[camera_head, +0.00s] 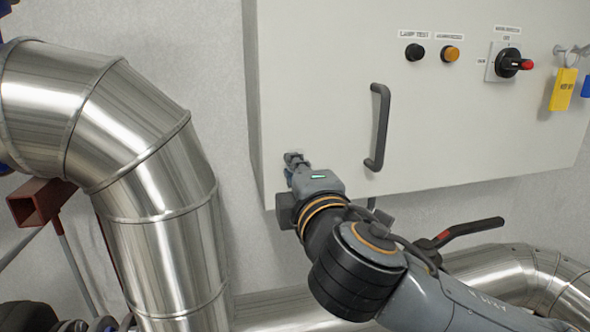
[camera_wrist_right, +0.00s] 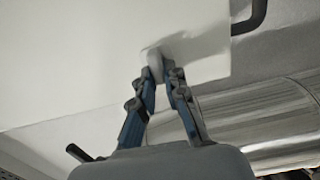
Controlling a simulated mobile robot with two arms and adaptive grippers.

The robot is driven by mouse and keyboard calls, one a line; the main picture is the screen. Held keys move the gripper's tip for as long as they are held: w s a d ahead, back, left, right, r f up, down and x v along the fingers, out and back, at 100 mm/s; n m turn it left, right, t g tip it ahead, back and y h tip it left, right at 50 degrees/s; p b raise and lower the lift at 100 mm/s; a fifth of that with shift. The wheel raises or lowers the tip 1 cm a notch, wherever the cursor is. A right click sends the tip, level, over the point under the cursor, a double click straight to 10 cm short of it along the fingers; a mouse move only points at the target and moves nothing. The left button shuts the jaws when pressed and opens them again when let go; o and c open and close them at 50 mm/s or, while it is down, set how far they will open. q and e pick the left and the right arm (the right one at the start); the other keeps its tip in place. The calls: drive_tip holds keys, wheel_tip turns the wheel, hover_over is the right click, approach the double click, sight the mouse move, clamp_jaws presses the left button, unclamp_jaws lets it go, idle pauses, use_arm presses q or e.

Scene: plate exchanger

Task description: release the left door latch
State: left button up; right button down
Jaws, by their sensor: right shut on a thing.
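The left door latch (camera_wrist_right: 153,56) is a small pale piece on the face of the light grey cabinet door (camera_head: 320,80), near its lower left corner. My right gripper (camera_head: 295,162) reaches up to it from below. In the right wrist view the two blue-sided fingers of my right gripper (camera_wrist_right: 162,76) come together on the latch, shut on it. In the head view the fingers and hand mostly hide the latch, and I cannot tell which way it is turned. My left gripper is not in view.
A dark door handle (camera_head: 377,128) stands out to the right of my gripper. Lamp buttons (camera_head: 415,52), a red-black switch (camera_head: 510,63) and a yellow tag (camera_head: 563,90) are higher up. A large shiny pipe (camera_head: 165,200) is at left; a black lever (camera_head: 465,230) lies below the cabinet.

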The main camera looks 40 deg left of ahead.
idle(0.5)
drive_tip(key=c, duration=1.4)
unclamp_jaws()
drive_tip(key=v, duration=1.2)
drive_tip(key=shift+f, duration=0.1)
